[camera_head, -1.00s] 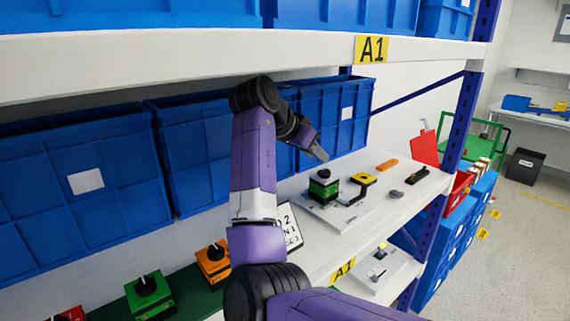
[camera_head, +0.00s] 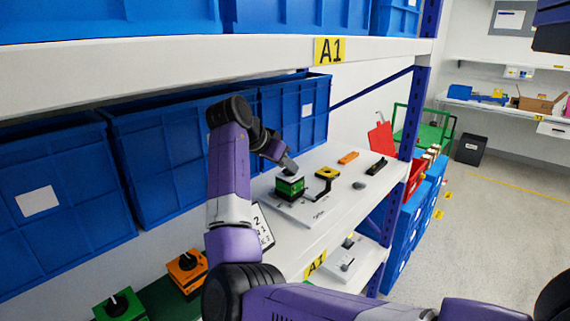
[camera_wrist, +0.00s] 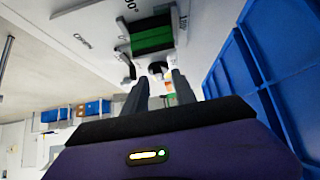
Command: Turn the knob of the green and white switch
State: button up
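The green and white switch (camera_head: 289,188) stands on a white plate (camera_head: 318,212) on the shelf. My gripper (camera_head: 291,168) is just above its top, which it partly hides in the head view. In the wrist view, the green body (camera_wrist: 152,36) shows beyond my gripper (camera_wrist: 159,77). The two fingers are apart, with small white and black parts, perhaps the knob (camera_wrist: 157,67), showing between or beyond their tips. I cannot tell whether the fingers touch it.
A yellow and black part (camera_head: 326,176) stands close right of the switch. Blue bins (camera_head: 172,165) line the back. An upper shelf beam (camera_head: 150,66) runs above my arm. An orange switch (camera_head: 187,269) and another green switch (camera_head: 119,305) sit lower left.

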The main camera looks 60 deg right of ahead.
grip_shut()
